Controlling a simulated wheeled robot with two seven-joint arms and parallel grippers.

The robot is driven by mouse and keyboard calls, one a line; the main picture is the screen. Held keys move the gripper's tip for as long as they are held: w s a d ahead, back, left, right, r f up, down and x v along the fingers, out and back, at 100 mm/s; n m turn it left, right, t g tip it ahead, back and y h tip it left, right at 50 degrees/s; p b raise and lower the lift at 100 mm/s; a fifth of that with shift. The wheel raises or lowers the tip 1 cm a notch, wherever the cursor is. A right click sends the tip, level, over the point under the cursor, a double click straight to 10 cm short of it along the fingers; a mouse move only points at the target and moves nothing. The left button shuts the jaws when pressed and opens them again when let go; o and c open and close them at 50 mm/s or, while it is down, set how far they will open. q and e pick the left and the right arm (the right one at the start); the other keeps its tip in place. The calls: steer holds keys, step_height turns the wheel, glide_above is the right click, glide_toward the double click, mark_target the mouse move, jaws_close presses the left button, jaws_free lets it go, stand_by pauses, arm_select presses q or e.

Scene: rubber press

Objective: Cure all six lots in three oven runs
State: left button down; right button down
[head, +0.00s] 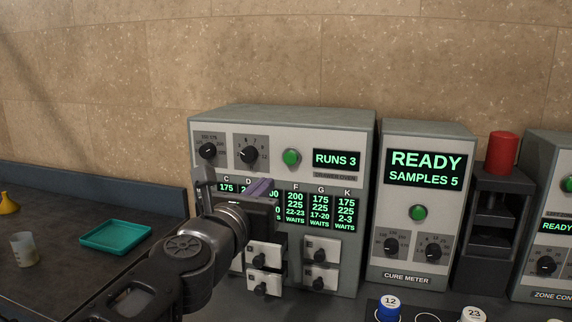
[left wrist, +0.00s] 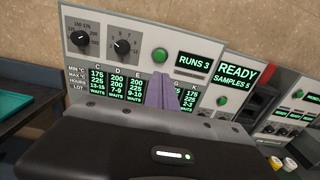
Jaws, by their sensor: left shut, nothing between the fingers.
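The grey oven (head: 350,143) shows RUNS 3. Its lot table (head: 320,207) has columns C, D, E, F, G and K; those legible in the wrist view (left wrist: 133,84) read WAITS. A temperature knob (head: 208,150), a second knob (head: 248,155) and a green button (head: 291,158) sit above the table. Small drawers with dark knobs (head: 320,249) are below. My left gripper (head: 262,187), with purple fingers, is shut and empty before the table, below the second knob. It also shows in the left wrist view (left wrist: 163,92). It hides part of columns D and E and the left drawers. My right gripper is out of view.
The cure meter (head: 377,250) reads READY, SAMPLES 5. A stand with a red cylinder (head: 503,153) is right of it. Blue-sided (head: 388,309) and white (head: 472,314) numbered pots stand in front. A teal tray (head: 115,237) and a beaker (head: 25,250) are on the left bench.

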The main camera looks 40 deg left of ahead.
arm_select(q)
steer(key=shift+w, duration=0.1)
steer(key=b, duration=0.3)
glide_toward(290, 159)
steer(key=x, duration=0.5)
steer(key=shift+w+f, duration=0.1)
steer(key=shift+w, duration=0.25)
steer(key=shift+w+a, duration=0.25)
steer(key=shift+w, duration=0.3)
